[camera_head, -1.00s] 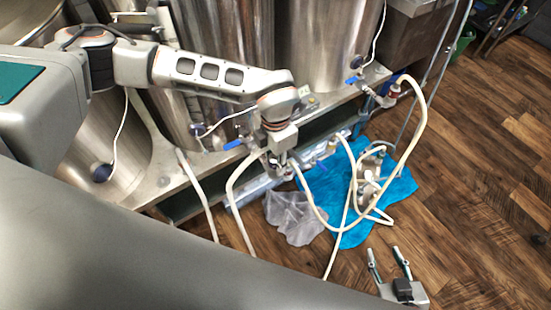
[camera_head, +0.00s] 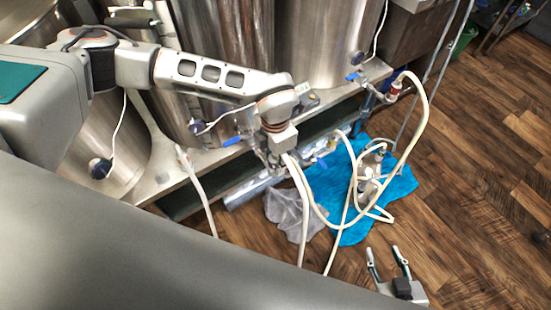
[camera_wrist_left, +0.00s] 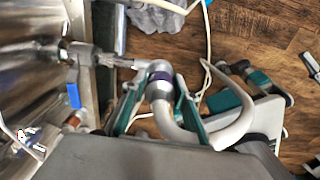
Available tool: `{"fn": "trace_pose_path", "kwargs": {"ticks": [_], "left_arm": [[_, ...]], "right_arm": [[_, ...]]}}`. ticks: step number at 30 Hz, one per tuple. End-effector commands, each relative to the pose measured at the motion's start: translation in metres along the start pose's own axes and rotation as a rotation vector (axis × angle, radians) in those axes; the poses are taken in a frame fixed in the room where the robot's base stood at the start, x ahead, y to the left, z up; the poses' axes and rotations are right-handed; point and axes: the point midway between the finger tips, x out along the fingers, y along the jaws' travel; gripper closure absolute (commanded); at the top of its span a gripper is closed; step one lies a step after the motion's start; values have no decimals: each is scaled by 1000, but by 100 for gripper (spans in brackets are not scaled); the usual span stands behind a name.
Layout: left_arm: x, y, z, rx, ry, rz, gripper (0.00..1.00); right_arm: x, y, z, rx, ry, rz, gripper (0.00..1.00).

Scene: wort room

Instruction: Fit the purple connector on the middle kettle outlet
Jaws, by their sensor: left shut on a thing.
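My left gripper (camera_wrist_left: 160,100) is shut on the purple connector (camera_wrist_left: 160,77), whose white hose curves away to the right. The connector sits between the fingers, close to the metal middle kettle outlet (camera_wrist_left: 100,58) in the left wrist view; I cannot tell whether they touch. In the head view my left gripper (camera_head: 276,160) is in front of the middle kettle (camera_head: 225,55), and the arm and wrist largely hide the connector and outlet end. The held hose (camera_head: 303,210) hangs from it. My right gripper (camera_head: 384,254) is open and empty above the floor at the lower right.
Another hose (camera_head: 425,110) is fitted on the right kettle outlet (camera_head: 392,88). Valves with blue handles (camera_head: 232,141) stick out along the steel ledge (camera_head: 165,180). A blue cloth (camera_head: 340,185), a grey cloth (camera_head: 290,205) and tangled hoses lie below. Wooden floor is free at right.

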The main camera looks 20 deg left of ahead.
Motion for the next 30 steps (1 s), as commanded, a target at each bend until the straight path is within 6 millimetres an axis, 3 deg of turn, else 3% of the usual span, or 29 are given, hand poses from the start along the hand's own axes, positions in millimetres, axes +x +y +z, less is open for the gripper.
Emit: {"fn": "trace_pose_path", "kwargs": {"ticks": [2,3,5,19,30], "left_arm": [[2,0,0,0,0,0,96],[2,0,0,0,0,0,69],[2,0,0,0,0,0,53],[-7,0,1,1,-3,1,52],[-77,0,1,1,-5,2,52]], "right_arm": [[0,0,1,0,-1,0,60],[0,0,1,0,-1,-1,60],[0,0,1,0,-1,-1,60],[-1,-2,4,0,-7,-4,60],[0,-1,2,0,-3,-2,60]]}}
